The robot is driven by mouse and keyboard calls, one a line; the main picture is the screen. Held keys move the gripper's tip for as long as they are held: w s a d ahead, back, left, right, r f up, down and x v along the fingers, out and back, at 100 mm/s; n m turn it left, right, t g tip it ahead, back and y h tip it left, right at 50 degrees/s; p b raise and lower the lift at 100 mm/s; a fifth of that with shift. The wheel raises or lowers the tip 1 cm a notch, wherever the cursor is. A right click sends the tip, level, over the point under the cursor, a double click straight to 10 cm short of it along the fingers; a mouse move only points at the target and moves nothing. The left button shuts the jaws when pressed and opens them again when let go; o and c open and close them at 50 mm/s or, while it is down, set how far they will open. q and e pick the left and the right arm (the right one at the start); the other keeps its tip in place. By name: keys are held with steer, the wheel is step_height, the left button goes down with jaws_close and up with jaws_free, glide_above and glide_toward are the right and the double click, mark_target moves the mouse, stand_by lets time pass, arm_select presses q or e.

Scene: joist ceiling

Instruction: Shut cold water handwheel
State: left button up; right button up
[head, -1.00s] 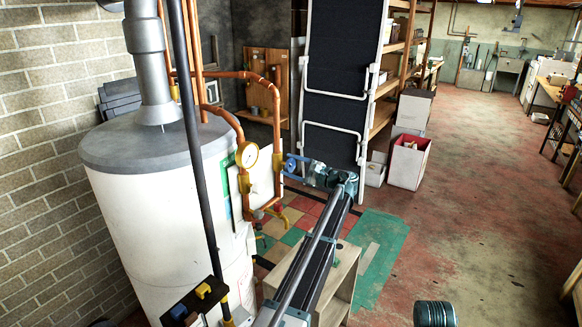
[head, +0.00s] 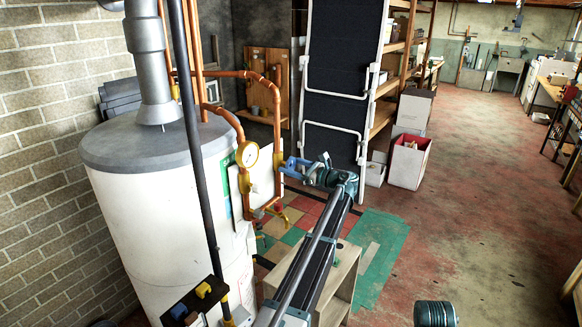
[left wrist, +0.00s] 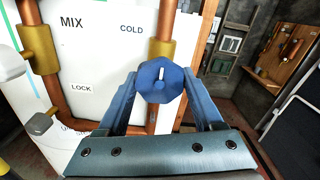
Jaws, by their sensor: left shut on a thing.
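The cold water handwheel is a blue knob with a pale mark on its face; it shows in the left wrist view (left wrist: 160,82), beside a copper pipe and under the word COLD. My left gripper (left wrist: 160,90) has its two blue fingers on either side of the handwheel, shut on it. In the head view my left gripper (head: 294,166) reaches the valve at the right side of the white water heater (head: 165,215). The handwheel is mostly hidden by the fingers there. My right gripper is not in view.
A round gauge (head: 247,153) and copper pipes stand just left of the gripper. A wooden shelf unit (head: 345,272) stands below my arm. The red floor to the right is open.

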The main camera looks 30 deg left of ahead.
arm_select(q)
steer(key=shift+s+f, duration=0.1)
stand_by(0.4)
steer(key=o, duration=1.4)
steer(key=shift+c, duration=0.2)
steer(key=shift+d, duration=0.1)
steer(key=s+d, duration=0.1)
steer(key=d, duration=1.2)
steer(key=shift+d, duration=0.35)
steer(key=s+d+f+n+h, duration=0.4)
steer(key=s+d, duration=0.5)
steer(key=s, duration=0.3)
steer(key=s+d+f+n+g+h+p, duration=0.1)
steer(key=s+d+f+n+h, duration=0.3)
steer(key=s, duration=0.9)
steer(key=s+d+f+n+h, duration=0.4)
steer(key=s+d+f+h, duration=0.4)
steer(key=s+d+f, duration=0.4)
steer(key=s+d, duration=0.1)
steer(key=d, duration=0.3)
steer(key=shift+f+h, duration=0.2)
steer(key=shift+h, duration=0.2)
